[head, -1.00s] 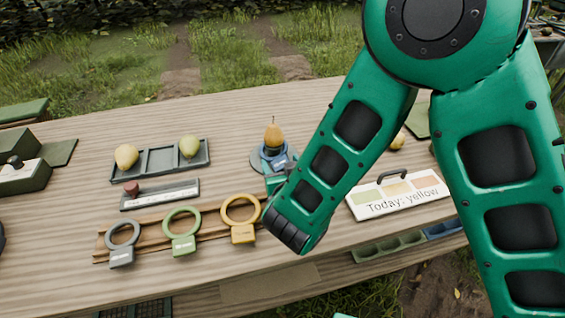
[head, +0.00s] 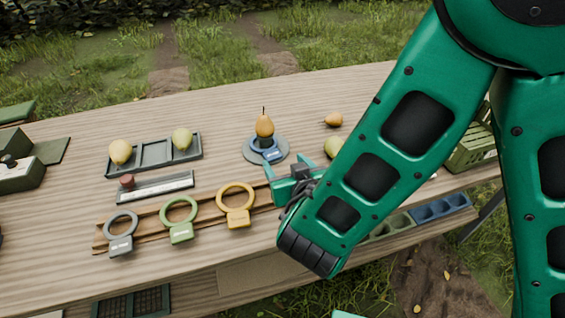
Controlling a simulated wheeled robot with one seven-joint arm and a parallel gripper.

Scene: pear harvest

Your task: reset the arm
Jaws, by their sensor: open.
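My gripper (head: 288,170) is in the head view, above the table right of the yellow ring. Its jaws are open, with nothing seen between them. It is apart from the pear stand, a little in front of it. A yellow-orange pear (head: 265,126) stands upright on a dark post on the round grey stand (head: 250,154). A blue ring (head: 266,150) with a tag lies around or against the post's base; I cannot tell which. My forearm covers the right part of the table, including nearly all of the sign seen there earlier.
A grey ring (head: 121,224), a green ring (head: 180,209) and a yellow ring (head: 236,196) rest along a wooden rack. A dark tray (head: 153,155) holds two pears. More pears (head: 333,120) lie right of the stand.

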